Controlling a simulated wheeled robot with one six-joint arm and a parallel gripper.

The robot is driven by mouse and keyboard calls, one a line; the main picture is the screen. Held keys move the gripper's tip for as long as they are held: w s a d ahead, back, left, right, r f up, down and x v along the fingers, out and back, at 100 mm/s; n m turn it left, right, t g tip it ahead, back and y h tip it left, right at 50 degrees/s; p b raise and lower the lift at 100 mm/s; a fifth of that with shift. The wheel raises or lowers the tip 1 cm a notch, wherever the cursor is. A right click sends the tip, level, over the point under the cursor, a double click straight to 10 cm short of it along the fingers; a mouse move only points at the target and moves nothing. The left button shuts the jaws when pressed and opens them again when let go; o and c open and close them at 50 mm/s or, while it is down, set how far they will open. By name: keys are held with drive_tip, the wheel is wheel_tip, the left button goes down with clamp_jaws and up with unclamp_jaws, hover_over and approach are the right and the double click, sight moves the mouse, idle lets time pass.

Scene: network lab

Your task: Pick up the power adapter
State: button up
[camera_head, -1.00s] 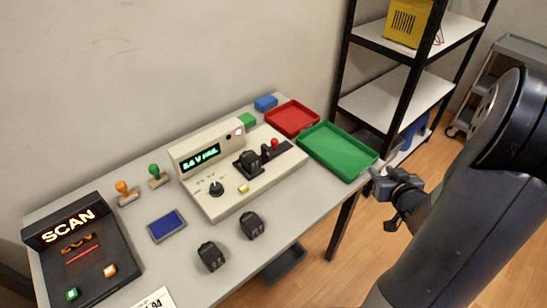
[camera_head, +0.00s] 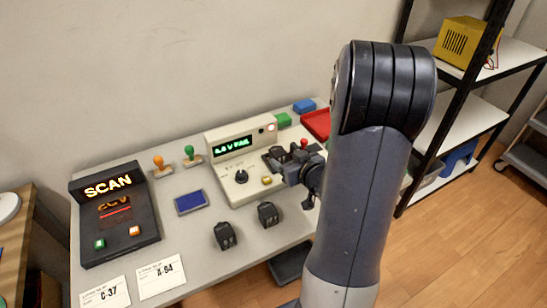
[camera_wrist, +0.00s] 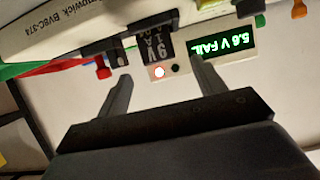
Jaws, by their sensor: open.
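A black power adapter (camera_wrist: 157,43) with white "9V" print sits on the cream tester, at the top middle of the wrist view. In the head view my gripper (camera_head: 286,165) is over the tester (camera_head: 222,171) and partly hides that adapter. In the wrist view my gripper (camera_wrist: 160,68) is open, its two fingers spread to either side below the adapter, with nothing held. I cannot tell how far the tips are from it. Two more black adapters, one (camera_head: 225,235) and another (camera_head: 268,214), stand on the table in front of the tester.
The tester's display (camera_wrist: 223,48) reads "5.6 V FAIL", with a red light lit. A red-knobbed lever (camera_head: 304,144) stands close to my gripper. A red tray (camera_head: 316,124) is behind it. My arm hides most of the green tray. Stamps, a blue pad (camera_head: 191,202) and a scanner (camera_head: 115,213) are left.

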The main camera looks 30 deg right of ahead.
sight(275, 150)
drive_tip(key=x, duration=0.9)
drive_tip(key=shift+r, duration=0.1)
drive_tip(key=shift+c, duration=0.2)
drive_tip(key=c, duration=1.2)
